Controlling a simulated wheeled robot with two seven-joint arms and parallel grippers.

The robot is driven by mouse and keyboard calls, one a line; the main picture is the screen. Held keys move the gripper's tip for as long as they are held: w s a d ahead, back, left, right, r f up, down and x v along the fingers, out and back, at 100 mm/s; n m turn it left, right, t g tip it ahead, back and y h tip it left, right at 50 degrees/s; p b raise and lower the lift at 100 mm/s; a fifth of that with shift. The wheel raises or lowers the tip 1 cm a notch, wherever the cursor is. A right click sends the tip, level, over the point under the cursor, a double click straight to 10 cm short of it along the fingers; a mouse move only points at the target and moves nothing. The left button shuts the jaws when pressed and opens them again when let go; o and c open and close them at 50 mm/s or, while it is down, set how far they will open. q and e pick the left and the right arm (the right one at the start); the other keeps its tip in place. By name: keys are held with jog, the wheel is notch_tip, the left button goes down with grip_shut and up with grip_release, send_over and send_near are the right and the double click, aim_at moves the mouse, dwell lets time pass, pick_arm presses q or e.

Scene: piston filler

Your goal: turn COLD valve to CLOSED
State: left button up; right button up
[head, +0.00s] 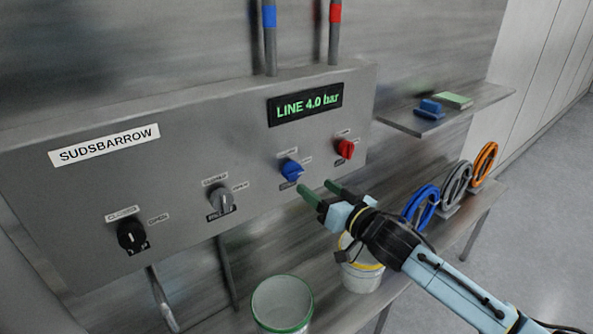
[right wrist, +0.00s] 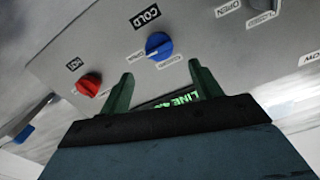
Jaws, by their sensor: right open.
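The COLD valve is a blue knob (head: 291,170) on the grey panel, left of the red knob. In the right wrist view the blue knob (right wrist: 159,46) has the COLD label (right wrist: 146,18) beside it. Its pale pointer mark faces the left there, toward a small label that looks like OPEN; another small label lies below the knob. My right gripper (head: 318,188) is open and empty, with green fingers, a little below and right of the knob in the head view. In the right wrist view the knob sits beyond the gap between the fingertips (right wrist: 161,70). My left gripper is not seen.
The red HOT knob (head: 345,149) is close to the blue one. A display (head: 305,104) reads LINE 4.0 bar.

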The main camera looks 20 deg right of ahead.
aim_at(295, 171)
jog(key=x, duration=0.9)
jog(key=shift+p, duration=0.3)
jog(key=c, duration=1)
